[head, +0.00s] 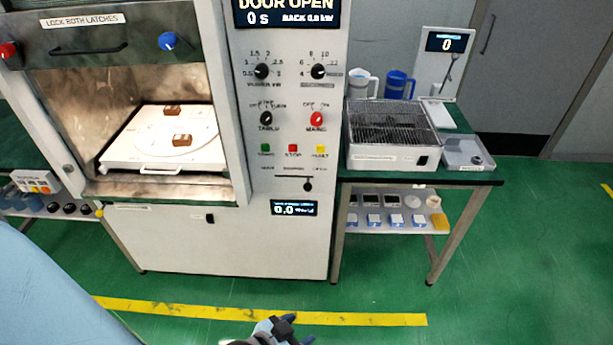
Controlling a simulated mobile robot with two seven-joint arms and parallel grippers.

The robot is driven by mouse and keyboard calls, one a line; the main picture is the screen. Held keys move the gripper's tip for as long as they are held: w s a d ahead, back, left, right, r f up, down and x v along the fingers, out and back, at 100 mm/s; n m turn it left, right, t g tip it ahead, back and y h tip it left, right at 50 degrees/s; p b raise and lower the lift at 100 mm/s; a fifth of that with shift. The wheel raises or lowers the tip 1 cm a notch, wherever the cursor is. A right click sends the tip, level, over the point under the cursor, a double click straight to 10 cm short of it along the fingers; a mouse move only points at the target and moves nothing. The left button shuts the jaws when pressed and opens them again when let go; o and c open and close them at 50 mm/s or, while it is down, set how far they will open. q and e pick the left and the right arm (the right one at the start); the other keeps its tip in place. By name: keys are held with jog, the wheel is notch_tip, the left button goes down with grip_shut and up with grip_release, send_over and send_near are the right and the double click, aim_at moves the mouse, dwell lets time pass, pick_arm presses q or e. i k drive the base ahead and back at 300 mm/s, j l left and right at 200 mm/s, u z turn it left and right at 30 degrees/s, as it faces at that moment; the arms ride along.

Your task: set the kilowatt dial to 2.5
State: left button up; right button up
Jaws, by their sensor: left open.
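The kilowatt dial (262,71) is a black knob with a white pointer at the upper left of the control panel. Marks from 0.5 to 3 ring it; its pointer is too small to read surely. The display (287,13) above reads DOOR OPEN, 0 s and a 0.0 kW rack value. My left gripper (290,330) shows at the bottom edge, open and empty, low in front of the machine and far from the dial. My right gripper is not in view.
A second black dial (318,71) sits right of the kilowatt dial; a black knob (265,118) and red mains knob (317,119) sit below. The chamber is open, with brown blocks on a white tray (112,157). A side table (462,181) stands right. The floor ahead is clear.

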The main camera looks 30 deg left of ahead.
aim_at(262, 70)
jog(key=u, duration=1.3)
